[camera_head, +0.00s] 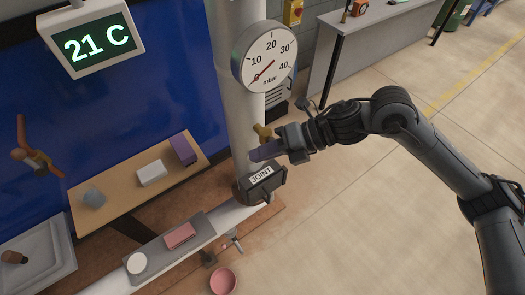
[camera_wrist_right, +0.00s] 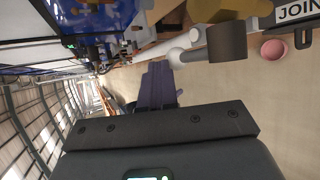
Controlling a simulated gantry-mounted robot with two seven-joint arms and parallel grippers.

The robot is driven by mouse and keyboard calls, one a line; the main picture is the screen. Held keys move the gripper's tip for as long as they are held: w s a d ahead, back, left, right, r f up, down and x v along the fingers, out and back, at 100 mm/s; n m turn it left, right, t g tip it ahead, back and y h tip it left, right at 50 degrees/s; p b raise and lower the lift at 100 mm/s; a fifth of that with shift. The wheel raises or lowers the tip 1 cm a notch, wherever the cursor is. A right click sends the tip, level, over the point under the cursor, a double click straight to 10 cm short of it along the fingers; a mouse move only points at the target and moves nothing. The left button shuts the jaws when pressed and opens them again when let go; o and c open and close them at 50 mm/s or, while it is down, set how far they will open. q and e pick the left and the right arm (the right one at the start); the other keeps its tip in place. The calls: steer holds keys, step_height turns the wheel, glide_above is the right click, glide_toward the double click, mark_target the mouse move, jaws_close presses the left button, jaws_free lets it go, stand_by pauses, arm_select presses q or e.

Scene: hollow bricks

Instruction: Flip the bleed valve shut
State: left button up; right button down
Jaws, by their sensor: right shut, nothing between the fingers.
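My right gripper (camera_head: 262,153) is shut and empty, in front of the pale vertical pipe (camera_head: 235,115) and just above the black block labelled JOINT (camera_head: 262,178). Its closed fingers also show in the right wrist view (camera_wrist_right: 158,85). A brass-coloured fitting (camera_head: 262,131) sticks out from the pipe just above the fingers; I cannot tell whether they touch. A small valve-like fitting with a thin handle (camera_head: 233,241) sits lower down, beside the pipe run and above a pink bowl (camera_head: 222,281). I cannot tell for sure which fitting is the bleed valve. My left gripper is not in view.
A grey tray (camera_head: 205,228) carries a pink brick (camera_head: 180,236) and a white round piece (camera_head: 136,263). Open floor lies to the right.

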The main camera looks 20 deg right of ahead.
steer(key=shift+f, duration=0.1)
stand_by(0.4)
steer(key=s+d+r+p, duration=0.1)
steer(key=s+d+r, duration=0.1)
steer(key=r, duration=0.4)
steer(key=s+d+r+p, duration=0.1)
steer(key=s+d+r, duration=0.2)
steer(key=d+r, duration=0.1)
steer(key=shift+r+p, duration=0.3)
steer(key=shift+r, duration=0.6)
steer(key=shift+d, duration=0.1)
